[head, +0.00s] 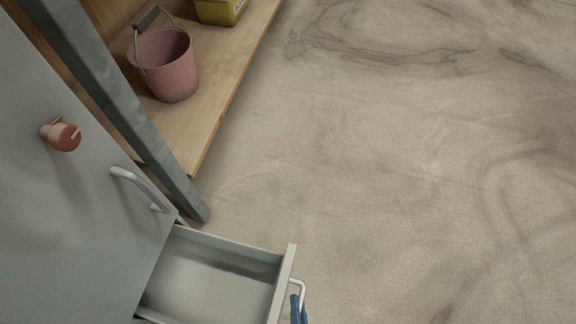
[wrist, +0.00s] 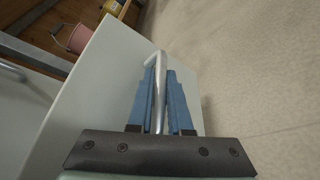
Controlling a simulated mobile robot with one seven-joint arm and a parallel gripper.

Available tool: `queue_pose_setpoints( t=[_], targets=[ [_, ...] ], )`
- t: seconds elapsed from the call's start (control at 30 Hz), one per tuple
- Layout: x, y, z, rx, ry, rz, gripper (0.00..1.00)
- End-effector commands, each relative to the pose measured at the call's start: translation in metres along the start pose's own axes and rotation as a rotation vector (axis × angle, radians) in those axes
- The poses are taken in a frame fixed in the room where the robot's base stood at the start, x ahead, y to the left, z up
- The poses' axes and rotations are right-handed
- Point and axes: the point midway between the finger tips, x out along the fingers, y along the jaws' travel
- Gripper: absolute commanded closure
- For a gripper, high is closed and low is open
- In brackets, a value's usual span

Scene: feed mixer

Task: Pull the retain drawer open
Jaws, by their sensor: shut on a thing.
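The retain drawer (head: 210,276) is a pale grey drawer, pulled out from the cabinet (head: 75,215) at the lower left of the head view, and its inside looks empty. Its front panel also shows in the wrist view (wrist: 105,75). The bar handle (head: 298,284) is on the drawer's front, and in the wrist view the handle (wrist: 160,62) runs between my blue fingers. My gripper (wrist: 161,80) is shut on this handle. In the head view only the blue fingertips (head: 299,309) show at the bottom edge.
A red knob (head: 64,136) and another bar handle (head: 141,187) are on the cabinet front above the drawer. A grey post (head: 125,108) stands beside a wooden shelf (head: 222,92) holding a pink bucket (head: 168,68) and a yellow container (head: 220,11). The floor (head: 420,180) to the right is clear.

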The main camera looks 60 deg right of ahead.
Motion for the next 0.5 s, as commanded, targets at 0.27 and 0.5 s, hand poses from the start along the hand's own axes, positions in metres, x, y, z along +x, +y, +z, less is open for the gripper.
queue_pose_setpoints(
  t=[0.27, 0.5],
  targets=[
    [-0.001, 0.0002, -0.0004, 0.001, 0.002, 0.001, 1.0],
    [-0.0006, 0.0001, -0.0003, 0.0, 0.001, 0.0, 0.53]
  ],
)
